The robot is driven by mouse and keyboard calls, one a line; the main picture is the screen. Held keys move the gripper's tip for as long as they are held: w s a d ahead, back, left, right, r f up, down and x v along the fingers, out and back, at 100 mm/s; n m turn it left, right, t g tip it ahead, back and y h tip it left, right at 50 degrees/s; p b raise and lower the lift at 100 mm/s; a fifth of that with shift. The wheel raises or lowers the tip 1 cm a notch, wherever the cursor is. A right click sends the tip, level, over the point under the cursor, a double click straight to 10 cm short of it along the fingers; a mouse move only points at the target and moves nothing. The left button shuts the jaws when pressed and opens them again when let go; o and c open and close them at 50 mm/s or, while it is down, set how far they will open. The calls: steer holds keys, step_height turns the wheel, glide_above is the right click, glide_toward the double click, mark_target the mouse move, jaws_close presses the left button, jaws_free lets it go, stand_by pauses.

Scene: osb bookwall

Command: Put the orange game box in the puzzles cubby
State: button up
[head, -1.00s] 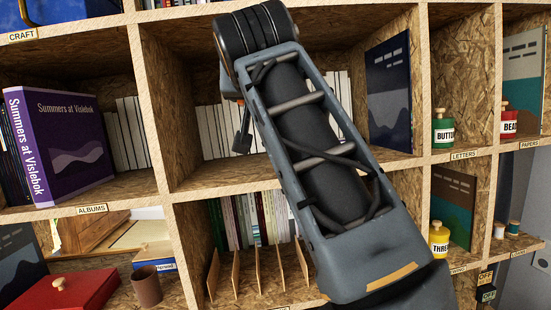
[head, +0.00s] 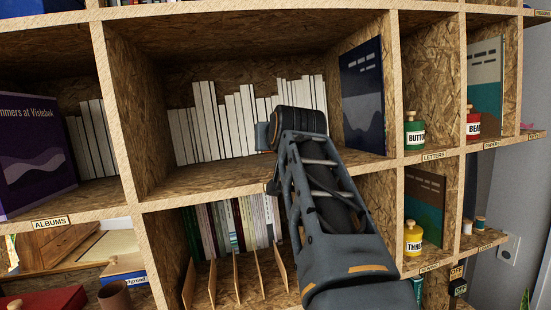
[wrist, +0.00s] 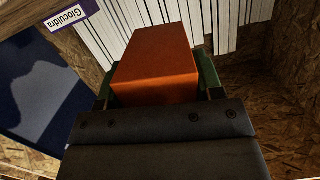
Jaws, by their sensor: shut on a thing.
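The orange game box (wrist: 157,62) is held between the green-edged fingers of my gripper (wrist: 157,88) in the wrist view. White books stand beyond it at the top of that view. In the head view my arm reaches toward the middle cubby of white books, and its dark wrist (head: 300,122) hides the fingers and the box. No label reading "puzzles" is legible, so I cannot tell which cubby it is. How far the box is inside the middle cubby is also unclear.
A row of white books (head: 215,122) fills the back of the middle cubby. A navy picture book (head: 362,98) leans at its right wall. Wooden dividers (head: 118,105) frame it. The green jar (head: 414,136) and yellow jar (head: 413,238) stand in cubbies to the right.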

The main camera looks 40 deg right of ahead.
steer(key=shift+d+f, duration=0.25)
steer(key=shift+f, duration=0.5)
steer(key=shift+d+f, duration=0.25)
steer(key=shift+f, duration=0.5)
steer(key=shift+a+f, duration=0.1)
steer(key=shift+f, duration=0.4)
steer(key=shift+f, duration=0.1)
steer(key=shift+f+b, duration=0.35)
steer(key=shift+f, duration=0.1)
steer(key=o, duration=1.1)
steer(key=shift+c, duration=0.2)
steer(key=shift+r, duration=0.1)
